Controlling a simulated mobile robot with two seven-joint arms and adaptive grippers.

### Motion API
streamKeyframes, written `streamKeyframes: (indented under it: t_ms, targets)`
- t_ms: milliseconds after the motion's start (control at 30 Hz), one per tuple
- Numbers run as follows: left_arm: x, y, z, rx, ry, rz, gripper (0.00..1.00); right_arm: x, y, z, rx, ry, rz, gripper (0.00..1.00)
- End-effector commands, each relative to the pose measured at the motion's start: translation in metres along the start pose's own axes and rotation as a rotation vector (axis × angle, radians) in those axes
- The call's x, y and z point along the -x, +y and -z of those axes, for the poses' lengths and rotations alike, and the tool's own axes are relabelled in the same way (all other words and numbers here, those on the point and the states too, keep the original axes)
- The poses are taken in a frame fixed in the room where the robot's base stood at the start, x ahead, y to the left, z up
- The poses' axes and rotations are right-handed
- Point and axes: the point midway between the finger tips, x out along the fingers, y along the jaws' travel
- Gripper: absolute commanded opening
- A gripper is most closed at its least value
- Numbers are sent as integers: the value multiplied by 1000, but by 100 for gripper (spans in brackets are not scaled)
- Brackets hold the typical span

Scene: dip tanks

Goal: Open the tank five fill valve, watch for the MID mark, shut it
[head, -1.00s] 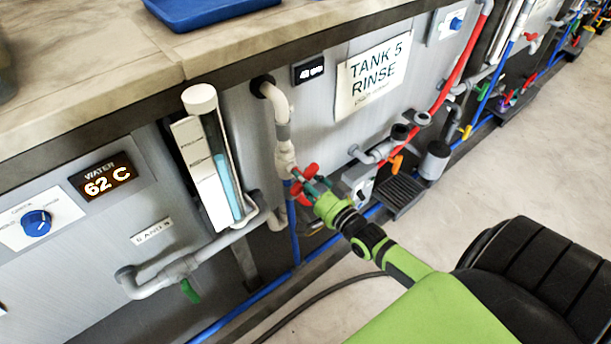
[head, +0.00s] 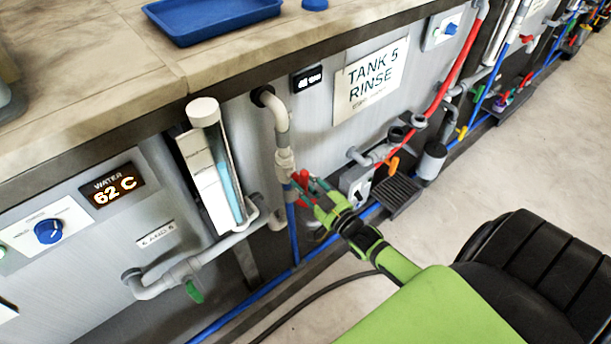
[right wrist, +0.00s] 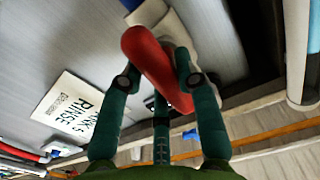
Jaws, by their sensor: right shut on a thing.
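The red valve handle (head: 300,180) sits on the pale pipe (head: 284,158) below the counter, left of the TANK 5 RINSE sign (head: 371,81). My right gripper (head: 312,190) is shut on it. In the right wrist view the green fingers of the gripper (right wrist: 158,86) close around the red handle (right wrist: 152,52). The clear sight tube (head: 224,165) with a white cap stands left of the valve, beside a white scale plate (head: 200,165). Pale blue liquid shows in the tube; its exact level and the scale marks are too small to read. My left gripper is out of view.
A green-handled valve (head: 194,291) is on the lower grey pipe. Red and blue pipes run to the right. A blue tray (head: 212,18) lies on the counter. The floor at right is clear.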

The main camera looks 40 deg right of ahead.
Motion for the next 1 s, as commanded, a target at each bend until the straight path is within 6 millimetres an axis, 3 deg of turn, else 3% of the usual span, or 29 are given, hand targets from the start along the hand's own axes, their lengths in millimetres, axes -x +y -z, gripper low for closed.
streamKeyframes:
  t_ms: [733, 767, 800, 1000]
  targets:
    - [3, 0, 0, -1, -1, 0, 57, -1, 0, 2, 97, 5, 1, 0]
    - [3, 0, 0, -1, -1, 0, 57, -1, 0, 2, 97, 5, 1, 40]
    - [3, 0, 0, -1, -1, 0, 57, -1, 0, 2, 97, 5, 1, 56]
    - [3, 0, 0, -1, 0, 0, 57, -1, 0, 2, 92, 3, 1, 57]
